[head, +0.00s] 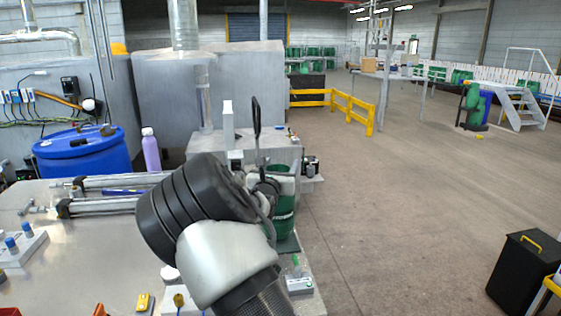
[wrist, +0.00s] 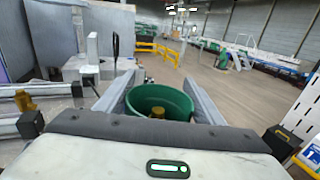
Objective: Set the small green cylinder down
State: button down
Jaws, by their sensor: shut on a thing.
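A green, open-topped cylinder (head: 285,212) stands upright beyond my arm in the head view, partly hidden by it. In the wrist view the green cylinder (wrist: 176,99) lies between my two fingers, its round mouth facing the camera and a brass-coloured thing inside. My gripper (wrist: 160,82) is shut on it, with a finger on either side. In the head view my gripper (head: 270,186) is largely hidden behind the wrist. The cylinder's lower end is near a dark green pad (head: 289,243); I cannot tell whether they touch.
A metal bench (head: 100,235) carries pneumatic cylinders (head: 120,181) and a white block with blue pegs (head: 27,244) at left. A blue drum (head: 82,152) and purple bottle (head: 151,150) stand behind. A black bin (head: 520,271) stands at right; the floor between is open.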

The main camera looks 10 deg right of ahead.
notch_tip(320, 180, down, 2)
jog(key=shift+w+f, duration=0.1)
jog(key=shift+f, duration=0.1)
jog(key=c, duration=0.9)
grip_release()
jog(key=shift+f, duration=0.35)
jog(key=o, duration=0.4)
jog(key=shift+r, duration=0.2)
